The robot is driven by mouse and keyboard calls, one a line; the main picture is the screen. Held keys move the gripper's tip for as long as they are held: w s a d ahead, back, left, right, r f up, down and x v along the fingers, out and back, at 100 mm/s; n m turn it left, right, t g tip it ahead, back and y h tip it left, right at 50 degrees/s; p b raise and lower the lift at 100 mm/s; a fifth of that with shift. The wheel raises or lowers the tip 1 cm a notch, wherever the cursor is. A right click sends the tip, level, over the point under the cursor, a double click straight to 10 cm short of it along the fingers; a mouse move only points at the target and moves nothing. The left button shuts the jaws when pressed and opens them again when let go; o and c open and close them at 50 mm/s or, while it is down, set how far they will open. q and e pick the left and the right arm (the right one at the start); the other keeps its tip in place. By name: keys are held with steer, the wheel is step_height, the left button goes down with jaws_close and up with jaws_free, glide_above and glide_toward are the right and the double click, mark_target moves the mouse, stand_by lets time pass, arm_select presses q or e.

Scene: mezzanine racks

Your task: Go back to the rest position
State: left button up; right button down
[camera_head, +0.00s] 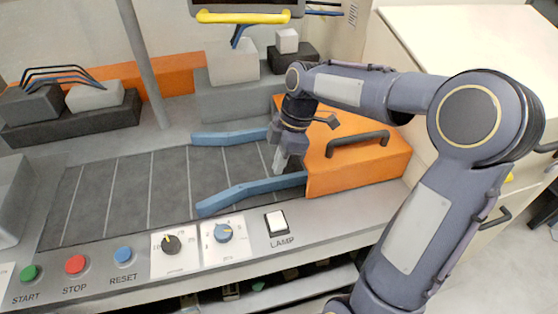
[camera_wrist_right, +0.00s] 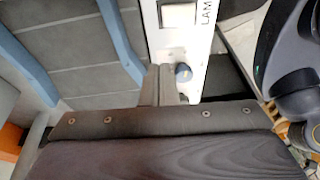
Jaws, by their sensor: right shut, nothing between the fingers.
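My right gripper (camera_head: 281,166) is shut and empty. It points down over the right end of the dark slatted conveyor bed (camera_head: 130,190), between the two blue guide rails and just left of the orange housing (camera_head: 365,155). In the right wrist view its two fingers (camera_wrist_right: 158,75) lie close together with nothing between them, in front of the grey bed and the light control panel (camera_wrist_right: 160,40). My right arm reaches in from the right side of the head view. My left gripper is not in view.
Blue rails (camera_head: 250,190) (camera_head: 228,137) flank the gripper. The orange housing has a dark handle (camera_head: 358,140). The front panel carries a lamp switch (camera_head: 276,222), two knobs and start, stop and reset buttons (camera_head: 75,264). A grey post (camera_head: 146,60) stands at back left.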

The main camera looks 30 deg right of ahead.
steer(key=shift+s, duration=0.1)
steer(key=s+a+m+t, duration=0.2)
steer(key=s+m, duration=0.6)
steer(key=s, duration=0.1)
steer(key=s+a+m+t, duration=0.3)
steer(key=s+m, duration=0.5)
steer(key=s, duration=0.2)
steer(key=shift+m, duration=0.4)
steer(key=shift+s+t, duration=0.1)
steer(key=shift+t, duration=0.2)
